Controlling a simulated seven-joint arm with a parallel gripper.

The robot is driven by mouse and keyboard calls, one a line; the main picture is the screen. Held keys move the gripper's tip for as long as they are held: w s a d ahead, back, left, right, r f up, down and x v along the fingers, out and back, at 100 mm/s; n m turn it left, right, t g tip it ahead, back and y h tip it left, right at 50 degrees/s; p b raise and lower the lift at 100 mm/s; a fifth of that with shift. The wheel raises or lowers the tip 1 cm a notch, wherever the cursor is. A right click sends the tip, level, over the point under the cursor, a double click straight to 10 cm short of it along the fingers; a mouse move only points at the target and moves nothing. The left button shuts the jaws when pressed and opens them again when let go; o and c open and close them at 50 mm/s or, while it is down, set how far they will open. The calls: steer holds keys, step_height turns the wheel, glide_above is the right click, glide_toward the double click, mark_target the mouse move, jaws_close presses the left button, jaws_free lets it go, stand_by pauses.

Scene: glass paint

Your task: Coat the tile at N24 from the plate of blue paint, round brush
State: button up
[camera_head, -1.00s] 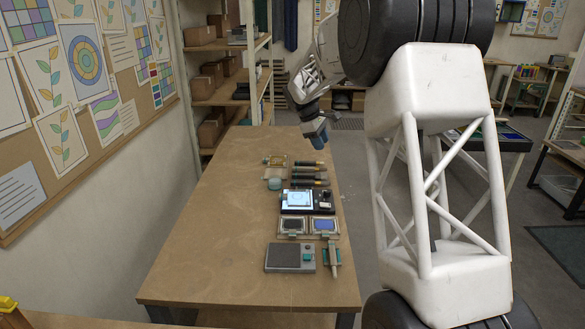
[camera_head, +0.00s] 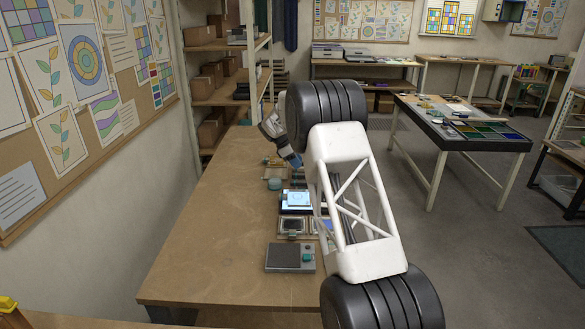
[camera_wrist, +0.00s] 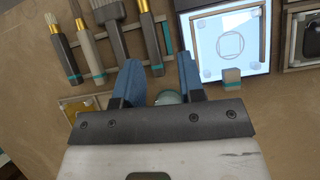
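My gripper (camera_wrist: 159,63) is open and empty in the wrist view, its two blue fingers apart above the bench. Just beyond the fingertips, several brushes lie side by side: a pale-bristled one (camera_wrist: 60,55), a thin one (camera_wrist: 92,50), a wide flat one (camera_wrist: 122,45) and one with yellowish bristles (camera_wrist: 151,40). Which is the round brush is not certain. The lit panel (camera_wrist: 262,66) holds a clear tile (camera_wrist: 228,42) with a drawn circle and square. In the head view, the blue paint plate (camera_head: 327,224) is partly hidden by my arm. No N24 label is readable.
A dark plate (camera_head: 292,225) and a grey box (camera_head: 288,258) stand nearer the bench front. The bench's left side (camera_head: 205,240) is clear.

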glide_toward(302, 181)
steer(key=shift+d+f+n, duration=0.4)
steer(key=shift+d+f, duration=0.1)
steer(key=shift+d, duration=0.05)
steer(key=shift+f, duration=0.15)
steer(key=shift+x, duration=3.95)
steer(key=shift+a+f, duration=0.1)
jaws_close()
steer(key=shift+r, duration=3.5)
